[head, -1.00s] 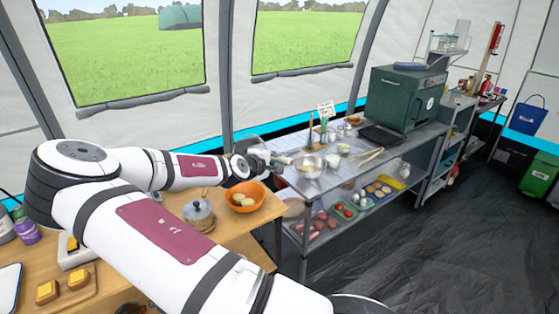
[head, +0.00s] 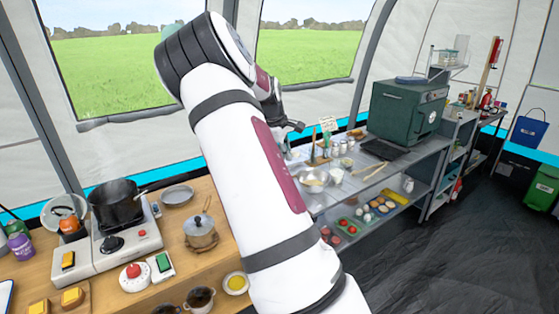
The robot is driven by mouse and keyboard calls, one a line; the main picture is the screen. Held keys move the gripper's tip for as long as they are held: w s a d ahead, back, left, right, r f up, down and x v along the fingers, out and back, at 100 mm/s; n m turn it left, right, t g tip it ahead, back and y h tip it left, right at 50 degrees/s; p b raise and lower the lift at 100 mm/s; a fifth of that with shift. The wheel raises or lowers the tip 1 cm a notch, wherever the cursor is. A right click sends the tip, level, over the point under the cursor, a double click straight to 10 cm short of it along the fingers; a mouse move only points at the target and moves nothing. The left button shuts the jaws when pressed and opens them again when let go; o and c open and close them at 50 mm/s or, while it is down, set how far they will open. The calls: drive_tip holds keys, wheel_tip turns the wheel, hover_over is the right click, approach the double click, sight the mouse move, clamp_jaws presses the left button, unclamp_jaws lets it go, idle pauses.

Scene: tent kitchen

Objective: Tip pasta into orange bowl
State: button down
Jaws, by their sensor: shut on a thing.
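My gripper (head: 297,127) shows only in part, beyond my raised arm, high near the left end of the metal counter. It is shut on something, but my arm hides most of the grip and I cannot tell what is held. The orange bowl is not visible now. It stood on the wooden table with pale yellow pieces in it, at a spot my arm now covers. No pasta can be made out now; the inside of the black pot (head: 114,203) on the stove is not clear.
The wooden table holds a lidded pot (head: 201,234), a grey plate (head: 177,195), a stove (head: 125,238) and a yellow-filled bowl (head: 236,283). A metal bowl (head: 312,184) and tongs stand on the metal counter (head: 352,187). The dark floor at the right is clear.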

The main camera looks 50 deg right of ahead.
drive_tip(key=d+y+b, duration=0.1)
drive_tip(key=r+g+y+b, duration=0.1)
drive_tip(key=b, duration=0.1)
drive_tip(key=shift+w+d+r+y, duration=0.25)
drive_tip(key=shift+d+r+y, duration=0.05)
drive_tip(key=shift+d+y, duration=0.1)
drive_tip(key=shift+a, duration=0.1)
drive_tip(key=shift+s, duration=0.15)
idle(0.7)
